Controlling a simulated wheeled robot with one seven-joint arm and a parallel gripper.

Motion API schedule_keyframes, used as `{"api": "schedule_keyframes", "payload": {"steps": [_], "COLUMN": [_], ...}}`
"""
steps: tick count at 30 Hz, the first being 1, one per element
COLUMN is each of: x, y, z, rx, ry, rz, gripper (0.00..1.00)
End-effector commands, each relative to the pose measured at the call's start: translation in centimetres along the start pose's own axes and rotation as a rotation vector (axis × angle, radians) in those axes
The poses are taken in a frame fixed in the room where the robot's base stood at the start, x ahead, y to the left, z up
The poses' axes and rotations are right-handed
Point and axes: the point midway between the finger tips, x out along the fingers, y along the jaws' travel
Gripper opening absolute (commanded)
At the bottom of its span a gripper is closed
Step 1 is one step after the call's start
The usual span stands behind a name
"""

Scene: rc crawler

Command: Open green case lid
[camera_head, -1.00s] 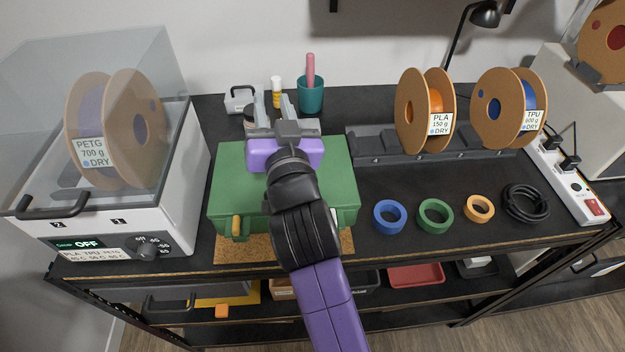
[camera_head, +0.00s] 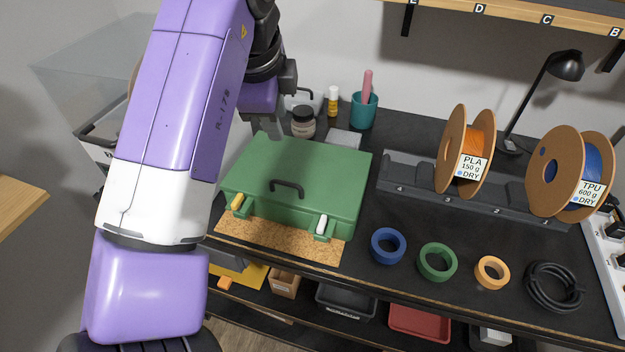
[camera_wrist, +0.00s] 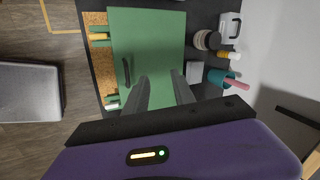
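The green case (camera_head: 300,170) lies on the dark bench with its lid down. Its dark handle (camera_head: 287,187) is on the top near the front. A yellow latch (camera_head: 237,202) is at the front left and a white latch (camera_head: 321,225) at the front right. My gripper (camera_head: 268,127) is above the case's back left corner, partly hidden by my arm. In the wrist view, the two fingers of my gripper (camera_wrist: 165,92) are apart over the green lid (camera_wrist: 150,45), with nothing between them. The handle also shows there (camera_wrist: 126,71).
Behind the case stand a jar (camera_head: 303,121), a yellow-white bottle (camera_head: 333,101) and a teal cup (camera_head: 363,110). Tape rings (camera_head: 388,246) and a spool rack (camera_head: 420,185) are to the right. A cork mat (camera_head: 270,240) lies at the case's front.

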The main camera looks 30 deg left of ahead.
Motion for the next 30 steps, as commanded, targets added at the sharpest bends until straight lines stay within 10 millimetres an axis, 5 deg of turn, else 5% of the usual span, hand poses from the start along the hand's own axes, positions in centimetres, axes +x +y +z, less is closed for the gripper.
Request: {"api": "schedule_keyframes", "payload": {"steps": [3,7,30], "x": [0.6,0.2,7.8], "y": [3.4,5.3,7.0], "z": [0.2,0.2,0.0], "rx": [0.1,0.2,0.227], "ry": [0.027,0.041,0.042], "rz": [0.142,0.218,0.217], "gripper": [0.31,0.31,0.31]}}
